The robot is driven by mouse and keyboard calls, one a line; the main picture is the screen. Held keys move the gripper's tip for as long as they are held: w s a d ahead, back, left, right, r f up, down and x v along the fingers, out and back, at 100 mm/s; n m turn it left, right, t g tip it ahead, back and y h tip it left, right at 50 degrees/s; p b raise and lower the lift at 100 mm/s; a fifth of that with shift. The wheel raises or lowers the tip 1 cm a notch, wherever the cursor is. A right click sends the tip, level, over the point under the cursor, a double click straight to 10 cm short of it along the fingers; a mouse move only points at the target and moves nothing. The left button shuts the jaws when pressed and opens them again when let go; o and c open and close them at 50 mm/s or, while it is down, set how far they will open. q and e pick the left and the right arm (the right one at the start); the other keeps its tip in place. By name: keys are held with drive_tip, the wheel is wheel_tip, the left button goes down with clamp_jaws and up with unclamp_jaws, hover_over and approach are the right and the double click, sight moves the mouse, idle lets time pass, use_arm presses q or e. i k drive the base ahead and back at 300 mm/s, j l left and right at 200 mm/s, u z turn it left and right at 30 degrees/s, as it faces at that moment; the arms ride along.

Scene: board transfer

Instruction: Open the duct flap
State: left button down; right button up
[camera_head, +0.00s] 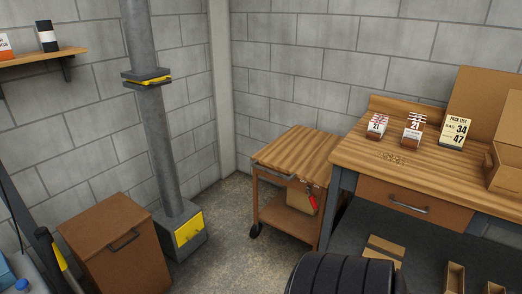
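A round grey duct (160,140) runs down the wall near the corner to a grey box-shaped foot (170,240) on the floor. A yellow panel (188,228) is on the front of the foot and looks closed. Higher up, a flanged collar (147,73) on the duct shows a thin yellow plate (157,80) between its flanges. I cannot tell which yellow part is the flap. Neither of my grippers is in view.
A brown cabinet (118,240) stands left of the duct foot. A wooden cart (293,158) and a workbench (435,170) with a drawer stand right. A black ribbed round thing (340,275) is at the bottom. Floor (228,225) between the foot and cart is clear.

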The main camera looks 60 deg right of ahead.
sight(182, 234)
drive_tip(key=z, duration=1.45)
drive_tip(key=i+l, duration=0.1)
drive_tip(key=i, duration=0.25)
drive_tip(key=i+l+u, duration=0.15)
drive_tip(key=i, duration=0.2)
